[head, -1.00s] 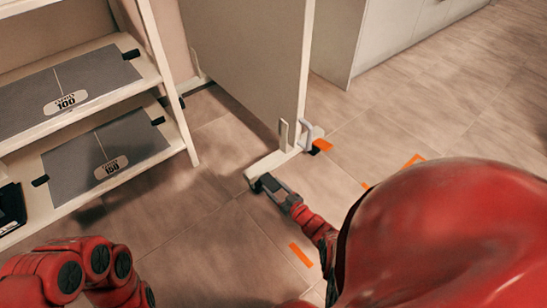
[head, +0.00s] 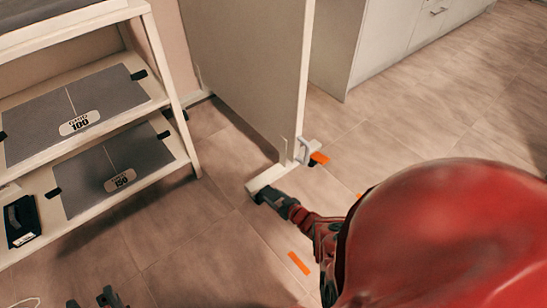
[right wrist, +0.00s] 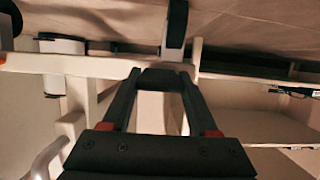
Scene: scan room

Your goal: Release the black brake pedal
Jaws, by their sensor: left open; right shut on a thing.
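A tall pale panel stands on a white foot (head: 268,178) that sticks out along the floor. A small black part, seemingly the brake pedal (head: 258,198), shows at the foot's near end; it is mostly hidden. My right gripper (head: 277,203) is at that end, low over the floor. In the right wrist view its fingers (right wrist: 160,78) converge at a white beam, on a small dark part beside a black wheel (right wrist: 176,24). The exact grip is unclear. My left gripper (head: 90,301) is open and empty at the bottom edge, partly cut off.
An orange pedal (head: 319,158) shows on the panel's far side. A white shelf rack (head: 165,95) with grey plates marked 100 and 150 stands left. Orange floor tape (head: 299,263) lies near my right arm. White cabinets (head: 395,40) stand behind. Floor between rack and panel is clear.

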